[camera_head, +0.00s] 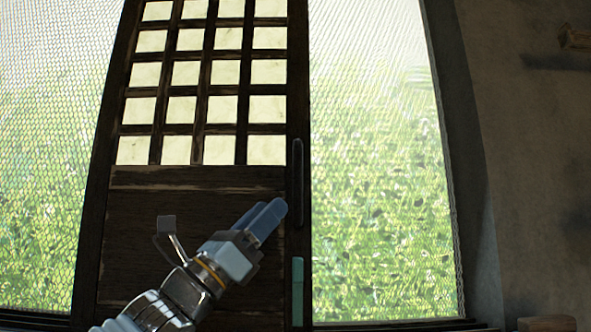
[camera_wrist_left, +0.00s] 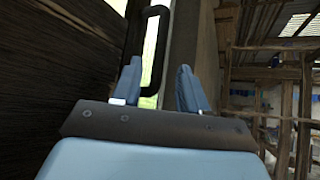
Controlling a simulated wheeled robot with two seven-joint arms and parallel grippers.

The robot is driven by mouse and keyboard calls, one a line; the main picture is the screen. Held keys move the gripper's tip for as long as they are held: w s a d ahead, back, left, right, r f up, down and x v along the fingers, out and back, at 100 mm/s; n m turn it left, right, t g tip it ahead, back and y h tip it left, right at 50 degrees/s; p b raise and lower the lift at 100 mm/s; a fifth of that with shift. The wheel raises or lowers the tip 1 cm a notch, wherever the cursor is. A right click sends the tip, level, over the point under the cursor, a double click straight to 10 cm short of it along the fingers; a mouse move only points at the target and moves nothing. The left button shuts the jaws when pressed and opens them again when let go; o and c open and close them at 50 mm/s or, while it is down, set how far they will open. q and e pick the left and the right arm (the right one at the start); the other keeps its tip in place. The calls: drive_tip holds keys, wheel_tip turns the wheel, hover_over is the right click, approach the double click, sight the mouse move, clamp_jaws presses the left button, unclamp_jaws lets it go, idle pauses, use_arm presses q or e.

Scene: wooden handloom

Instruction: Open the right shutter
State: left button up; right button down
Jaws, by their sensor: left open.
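A dark wooden shutter (camera_head: 185,182) with a pale lattice in its upper half stands upright in the head view, with bright mesh openings on both sides. A black upright bar handle (camera_head: 297,182) is on its right edge. My left gripper (camera_head: 268,216) is in front of the lower panel, just left of the handle's lower end. In the left wrist view its fingers (camera_wrist_left: 158,86) are apart and nothing shows gripped. There the handle (camera_wrist_left: 158,50) shows beyond the fingertips, nearer the left finger; I cannot tell the exact gap. My right gripper is not in view.
The right mesh opening (camera_head: 380,180) shows greenery behind it. A plain wall (camera_head: 530,190) bounds it at right. A small pale green piece (camera_head: 297,290) is on the shutter's edge below the handle. Wooden posts (camera_wrist_left: 304,110) stand at right in the wrist view.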

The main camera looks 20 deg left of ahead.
sight(298, 208)
use_arm(q)
drive_tip(key=p+x, duration=0.4)
drive_tip(key=x, duration=0.5)
drive_tip(key=shift+r, duration=0.15)
clamp_jaws()
